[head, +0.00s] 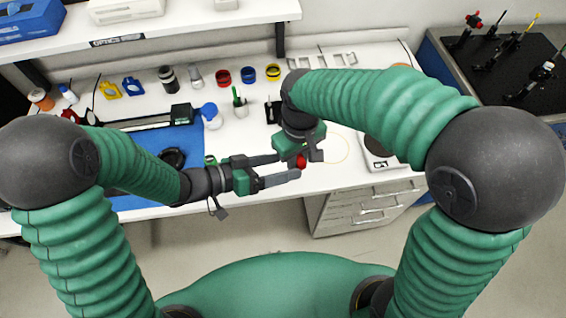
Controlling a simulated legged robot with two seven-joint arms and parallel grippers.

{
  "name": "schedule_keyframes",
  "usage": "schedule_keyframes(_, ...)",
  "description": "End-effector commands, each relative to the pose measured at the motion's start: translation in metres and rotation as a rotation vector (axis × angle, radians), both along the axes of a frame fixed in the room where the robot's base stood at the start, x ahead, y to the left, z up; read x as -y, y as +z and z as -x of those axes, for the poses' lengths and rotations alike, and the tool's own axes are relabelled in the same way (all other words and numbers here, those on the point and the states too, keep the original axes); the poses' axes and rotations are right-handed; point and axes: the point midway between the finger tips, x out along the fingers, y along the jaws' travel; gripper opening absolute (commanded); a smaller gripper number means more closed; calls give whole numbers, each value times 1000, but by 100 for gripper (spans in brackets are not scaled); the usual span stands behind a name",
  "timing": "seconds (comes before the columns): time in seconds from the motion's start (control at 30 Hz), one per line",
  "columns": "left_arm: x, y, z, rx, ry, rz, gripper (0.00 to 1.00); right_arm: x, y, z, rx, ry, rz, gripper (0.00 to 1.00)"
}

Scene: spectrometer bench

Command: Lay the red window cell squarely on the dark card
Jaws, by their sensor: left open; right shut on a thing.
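A small red piece (301,161), which looks like the red window cell, is held in my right gripper (302,156) above the bench's front edge. Only part of it shows. My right gripper points down and is shut on it. My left gripper (288,167) is open and points right, its two fingers apart. Its fingertips are close to the red piece; I cannot tell whether they touch it. I cannot make out the dark card; the arms cover part of the bench.
A blue mat (150,143) with a black round part (172,158) lies at left. Red (222,77), blue (248,75) and yellow rings (273,72) stand at the back. A scale (379,156) is at right. A shelf (190,25) overhangs the back.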

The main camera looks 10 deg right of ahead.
Motion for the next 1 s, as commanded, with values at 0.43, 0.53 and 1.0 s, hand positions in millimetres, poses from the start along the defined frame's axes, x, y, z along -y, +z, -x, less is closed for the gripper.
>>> schedule_keyframes(0.43, 16, -6, -5, 1, 0, -1, 75, 0, 0, 0, 0, 0, 0, 0)
schedule_keyframes(0.53, 15, -6, -5, 1, 0, -1, 62, 0, 0, 0, 0, 0, 0, 0)
schedule_keyframes(1.0, 13, -6, -7, 1, 11, -5, 4, 1, 0, 2, -5, 0, 2, 29)
